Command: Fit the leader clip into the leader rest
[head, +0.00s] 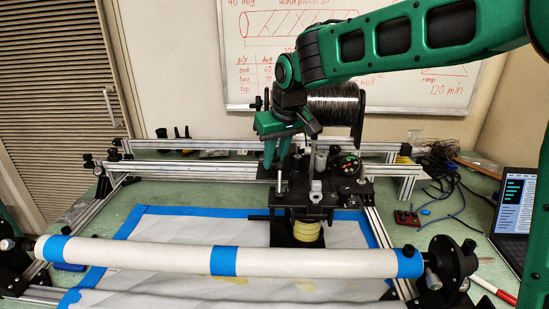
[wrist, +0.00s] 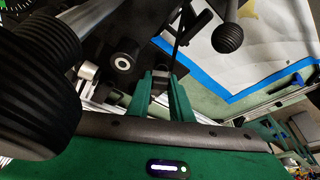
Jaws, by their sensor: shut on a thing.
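My green gripper (head: 276,158) points down beside the left side of the dark winding carriage (head: 335,187) in the head view. In the wrist view its two fingers (wrist: 160,82) are shut on a small dark block, which I take to be the leader clip (wrist: 160,84). A thin black strip runs upward from between the fingers there. The clip is too small and too hidden by the fingers to make out in the head view. I cannot tell the leader rest apart from the dark carriage parts in either view.
A spool of black tow (head: 335,103) stands behind the carriage. A white mandrel (head: 180,258) with blue bands spans the front. Aluminium rails (head: 190,169) frame the rig. A black knob (wrist: 229,38) and a large ribbed black part (wrist: 38,95) lie close to the fingers.

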